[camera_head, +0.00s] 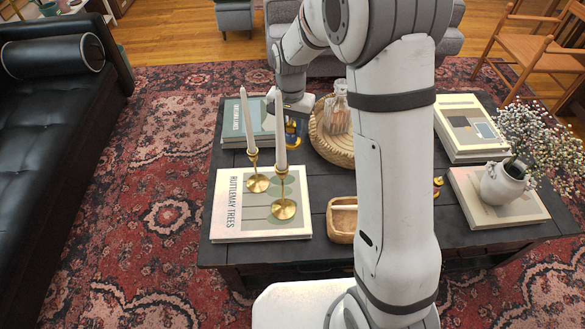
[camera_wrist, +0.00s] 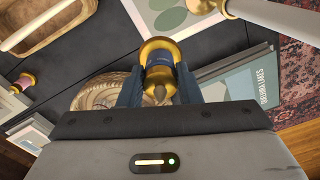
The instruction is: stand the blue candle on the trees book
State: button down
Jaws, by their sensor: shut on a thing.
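The trees book (camera_head: 225,215), a pale book with green circles on its cover, lies at the table's front left. Two brass candlesticks with tall white candles stand on it, one at the back (camera_head: 257,182) and one nearer (camera_head: 284,208). My gripper (camera_head: 292,122) is behind them, beside the green book, shut on the blue candle (camera_head: 291,141). In the wrist view the candle (camera_wrist: 163,57), blue with gold parts, sits between the fingers (camera_wrist: 160,88). The trees book's edge (camera_wrist: 150,17) shows beyond it. I cannot tell whether the candle touches the table.
The green lakes book (camera_head: 231,127) lies at the back left. A round woven tray (camera_head: 325,148) with a glass bottle (camera_head: 338,112) stands right of my gripper. A wooden bowl (camera_head: 342,228) is near the front. Books and a flower vase (camera_head: 503,184) are at right.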

aim_at(291, 139)
notch_tip(291, 139, down, 17)
jog(key=b, duration=0.3)
jog(key=shift+f, duration=0.1)
jog(key=shift+f, duration=0.15)
jog(key=c, duration=1)
grip_release()
jog(key=shift+c, duration=0.2)
notch_tip(291, 139, up, 12)
jog(key=shift+r+p, duration=0.15)
jog(key=shift+p, duration=1)
jog(key=shift+r, duration=0.1)
